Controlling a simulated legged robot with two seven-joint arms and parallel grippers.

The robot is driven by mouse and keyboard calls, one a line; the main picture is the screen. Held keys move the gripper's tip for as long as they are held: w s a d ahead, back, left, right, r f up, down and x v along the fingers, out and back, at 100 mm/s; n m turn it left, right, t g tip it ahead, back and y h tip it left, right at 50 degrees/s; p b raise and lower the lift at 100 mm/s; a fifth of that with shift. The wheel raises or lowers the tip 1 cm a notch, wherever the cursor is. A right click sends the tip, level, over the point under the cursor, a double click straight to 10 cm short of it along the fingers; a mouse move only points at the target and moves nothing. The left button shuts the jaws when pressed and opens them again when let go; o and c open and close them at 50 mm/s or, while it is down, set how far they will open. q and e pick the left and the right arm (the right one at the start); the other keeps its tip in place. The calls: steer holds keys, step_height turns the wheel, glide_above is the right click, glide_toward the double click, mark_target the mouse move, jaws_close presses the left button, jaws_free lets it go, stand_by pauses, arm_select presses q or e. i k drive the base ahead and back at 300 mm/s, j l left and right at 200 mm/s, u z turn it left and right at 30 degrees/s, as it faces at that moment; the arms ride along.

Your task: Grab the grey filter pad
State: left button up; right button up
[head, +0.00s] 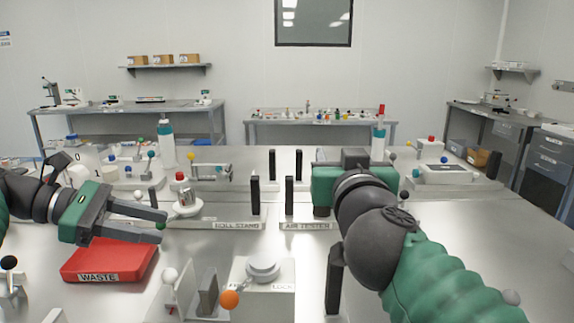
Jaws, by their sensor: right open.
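I cannot clearly make out a grey filter pad. A dark grey upright rectangular plate (207,292) stands at the front, left of a white block with a round grey top (263,270); I cannot tell if either is the pad. My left gripper (160,226) is over the red WASTE tray (108,261), its two dark fingers apart with nothing visible between them. My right gripper (325,187) is near the AIR TESTER label, right of the centre, open. Its fingers are largely hidden by its own green body and arm.
Black upright posts (290,196) stand around the ROLL STAND (236,226) and tester. An orange ball knob (229,299) is at the front. The steel bench (490,240) is mostly clear at right.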

mark_target(208, 291)
steer(key=k, duration=1)
